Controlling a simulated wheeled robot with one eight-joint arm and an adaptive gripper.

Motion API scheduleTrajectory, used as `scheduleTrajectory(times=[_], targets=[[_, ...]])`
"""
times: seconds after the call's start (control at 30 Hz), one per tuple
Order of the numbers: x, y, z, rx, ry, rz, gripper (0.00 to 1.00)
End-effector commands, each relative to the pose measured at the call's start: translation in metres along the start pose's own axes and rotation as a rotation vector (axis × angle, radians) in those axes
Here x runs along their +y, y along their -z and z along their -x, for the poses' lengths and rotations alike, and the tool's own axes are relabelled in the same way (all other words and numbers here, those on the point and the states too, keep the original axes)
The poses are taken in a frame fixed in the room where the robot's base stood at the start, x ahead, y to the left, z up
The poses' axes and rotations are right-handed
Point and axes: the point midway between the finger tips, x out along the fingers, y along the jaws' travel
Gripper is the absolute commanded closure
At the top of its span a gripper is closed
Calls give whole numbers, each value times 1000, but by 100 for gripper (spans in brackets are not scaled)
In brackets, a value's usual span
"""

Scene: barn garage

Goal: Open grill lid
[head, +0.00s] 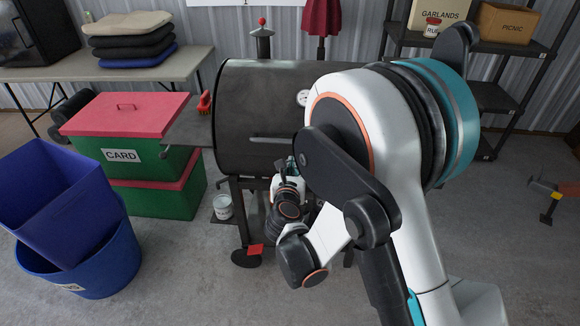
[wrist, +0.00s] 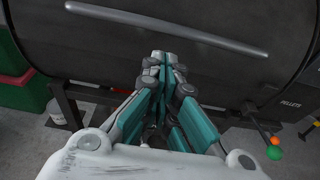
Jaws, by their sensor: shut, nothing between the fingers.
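The grill (head: 252,105) is a dark drum on legs in the middle of the head view, with its curved lid down. A grey bar handle (head: 270,139) runs across the front of the lid. In the wrist view the lid (wrist: 120,55) fills the upper part, and the handle (wrist: 165,27) crosses above my gripper. My gripper (wrist: 165,62) is shut and empty, its fingertips below the handle and apart from it in the picture. I cannot tell whether the tips touch the drum. In the head view my arm hides the grill's right part and most of the gripper (head: 291,163).
Green boxes with red lids (head: 122,128) and blue bins (head: 75,215) stand at left. A side shelf (head: 190,133) juts from the grill. A white can (head: 222,207) is low by the legs. Orange and green knobs (wrist: 274,147) show at right in the wrist view.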

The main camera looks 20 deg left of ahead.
Motion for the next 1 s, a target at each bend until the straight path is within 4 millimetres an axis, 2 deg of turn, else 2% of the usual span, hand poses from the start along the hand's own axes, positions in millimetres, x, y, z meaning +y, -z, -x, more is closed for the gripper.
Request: scheduleTrajectory(times=[0.03, 0.1, 0.23, 0.37, 0.47, 0.87, 1.0], targets=[[-3, 13, 3, -7, -3, 2, 100], [-5, 18, 7, -15, -6, 2, 100], [-6, 18, 7, -18, -7, 1, 100], [-7, 15, -3, -18, -5, 2, 100], [-7, 14, -14, -18, -4, 2, 100], [-7, 20, -95, -17, -4, 1, 100], [-6, 1, -85, -17, -6, 2, 100]])
